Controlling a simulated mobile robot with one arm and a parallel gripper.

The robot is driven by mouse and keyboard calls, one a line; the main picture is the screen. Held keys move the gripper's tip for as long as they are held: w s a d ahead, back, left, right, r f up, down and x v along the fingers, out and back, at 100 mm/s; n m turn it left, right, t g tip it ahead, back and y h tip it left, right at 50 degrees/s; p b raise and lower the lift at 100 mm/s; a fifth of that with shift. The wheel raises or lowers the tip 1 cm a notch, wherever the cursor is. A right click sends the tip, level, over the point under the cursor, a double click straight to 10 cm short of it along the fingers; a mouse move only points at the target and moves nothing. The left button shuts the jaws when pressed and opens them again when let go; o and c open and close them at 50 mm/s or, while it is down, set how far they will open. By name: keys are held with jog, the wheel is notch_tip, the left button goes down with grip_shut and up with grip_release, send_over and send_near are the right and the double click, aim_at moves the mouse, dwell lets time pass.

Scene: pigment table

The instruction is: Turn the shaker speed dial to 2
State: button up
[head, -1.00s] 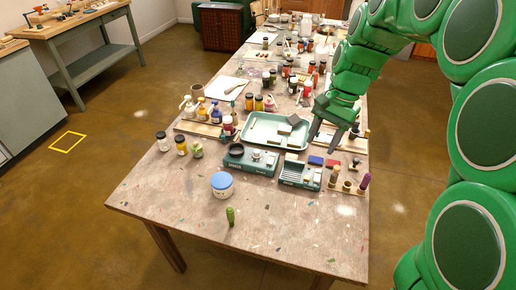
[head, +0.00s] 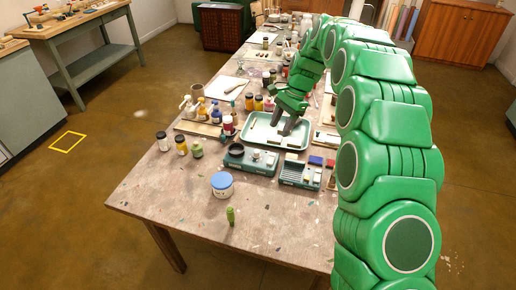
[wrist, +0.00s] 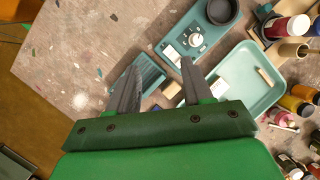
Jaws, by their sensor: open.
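Two teal bench devices stand side by side near the table's front; I cannot tell for sure which is the shaker. The left device (head: 262,167) carries a dark round cup (wrist: 222,11) and a white round dial (wrist: 196,39). The dial's setting is too small to read. The right device (head: 300,174) has a ribbed top; in the wrist view this ribbed device (wrist: 150,74) is partly hidden by my fingers. My gripper (head: 283,126) is open and empty, above the tray behind the devices. Its fingers (wrist: 160,66) point down toward the devices, apart from the dial.
A pale green tray (head: 250,139) holding small blocks lies behind the devices. A blue-lidded jar (head: 222,185) and a green upright object (head: 230,216) stand in front. Bottles (head: 213,112) and paint jars (head: 181,145) stand left. The table's front is mostly clear.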

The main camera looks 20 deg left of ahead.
jog(key=m, duration=0.2)
send_near(257, 151)
jog(key=shift+x, duration=4.3)
jog(key=shift+a, duration=0.1)
grip_shut()
